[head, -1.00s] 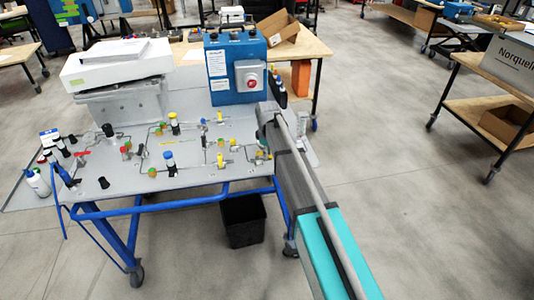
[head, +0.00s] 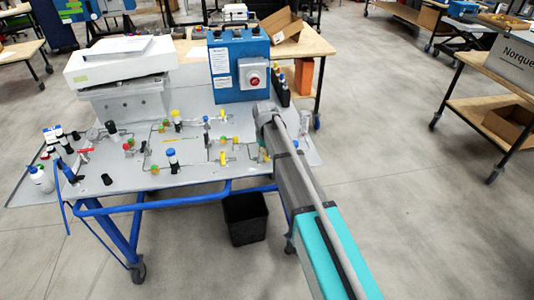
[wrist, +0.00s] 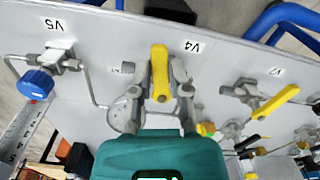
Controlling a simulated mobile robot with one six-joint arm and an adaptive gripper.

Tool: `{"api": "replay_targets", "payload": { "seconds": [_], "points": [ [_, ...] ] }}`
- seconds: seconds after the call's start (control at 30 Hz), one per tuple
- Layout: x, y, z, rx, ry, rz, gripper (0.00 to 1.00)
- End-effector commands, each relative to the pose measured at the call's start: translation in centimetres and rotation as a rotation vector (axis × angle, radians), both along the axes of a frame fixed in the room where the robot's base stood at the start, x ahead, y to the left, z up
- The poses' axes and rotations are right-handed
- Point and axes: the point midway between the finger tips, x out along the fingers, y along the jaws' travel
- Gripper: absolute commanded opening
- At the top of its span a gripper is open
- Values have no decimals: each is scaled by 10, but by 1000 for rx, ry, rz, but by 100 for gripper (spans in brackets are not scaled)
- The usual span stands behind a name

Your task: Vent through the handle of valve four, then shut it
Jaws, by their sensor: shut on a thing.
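In the wrist view my gripper (wrist: 161,82) is shut on the yellow handle (wrist: 159,60) of the valve labelled V4, one finger on each side of it. The label V4 (wrist: 193,46) appears upside down beside the handle. The handle points along the picture's vertical, toward the panel edge. The valve body is partly hidden by the fingers and the teal gripper housing.
In the wrist view a blue knob (wrist: 36,84) at V5 lies left, and another yellow lever (wrist: 276,102) slants at right. Thin tubing runs between them. In the head view a blue control box (head: 238,68) stands behind the panel, and a black bin (head: 245,218) stands below.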

Motion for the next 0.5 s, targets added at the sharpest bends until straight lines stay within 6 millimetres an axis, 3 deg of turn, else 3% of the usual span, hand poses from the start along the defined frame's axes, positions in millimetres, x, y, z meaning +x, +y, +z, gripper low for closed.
{"api": "replay_targets", "payload": {
  "seconds": [0.5],
  "points": [
    [-5,10,0,0,2,-264,0]
  ]
}}
